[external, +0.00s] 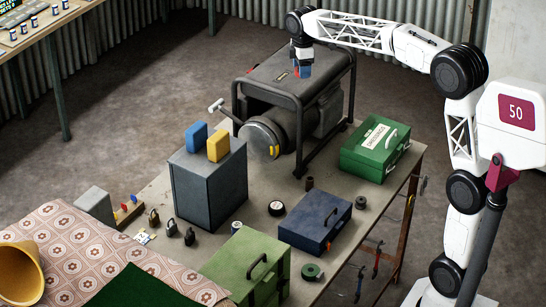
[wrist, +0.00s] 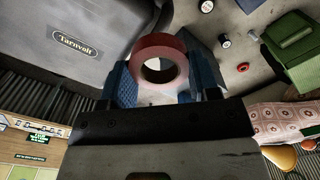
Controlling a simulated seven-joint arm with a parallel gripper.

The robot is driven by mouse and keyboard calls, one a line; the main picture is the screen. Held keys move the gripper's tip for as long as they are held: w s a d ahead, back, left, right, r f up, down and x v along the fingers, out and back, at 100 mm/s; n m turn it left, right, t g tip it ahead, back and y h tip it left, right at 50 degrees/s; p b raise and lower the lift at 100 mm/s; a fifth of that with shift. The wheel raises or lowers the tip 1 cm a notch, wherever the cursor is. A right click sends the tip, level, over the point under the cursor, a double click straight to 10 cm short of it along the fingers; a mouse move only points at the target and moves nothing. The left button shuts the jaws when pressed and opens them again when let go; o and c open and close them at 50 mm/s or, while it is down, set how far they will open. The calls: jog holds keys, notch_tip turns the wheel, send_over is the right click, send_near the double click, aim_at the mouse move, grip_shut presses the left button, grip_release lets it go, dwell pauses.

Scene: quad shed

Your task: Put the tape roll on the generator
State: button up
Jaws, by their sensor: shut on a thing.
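My gripper (external: 304,69) is shut on a red tape roll (wrist: 160,46). In the wrist view the roll stands as a ring between the two blue fingers (wrist: 162,82), its hole facing the camera. In the external view the gripper points down in front of or over the generator's top (external: 290,76); the exact height gap is hard to tell. The generator is dark grey in a black tubular frame, and its labelled tank also shows in the wrist view (wrist: 60,60). In the external view the fingers mostly hide the roll.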

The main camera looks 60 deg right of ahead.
jog(key=s+d+f, duration=0.1)
jog(key=d+f, duration=0.3)
jog(key=f, duration=0.1)
jog(key=shift+s+m, duration=0.3)
jog(key=shift+w, duration=0.1)
send_over(282, 76)
jog(key=shift+a+f, duration=0.15)
jog(key=shift+f, duration=0.55)
dwell(0.5)
jog(key=shift+f, duration=0.1)
jog(key=shift+f, duration=1.7)
jog(key=shift+f, duration=0.1)
jog(key=o, duration=0.9)
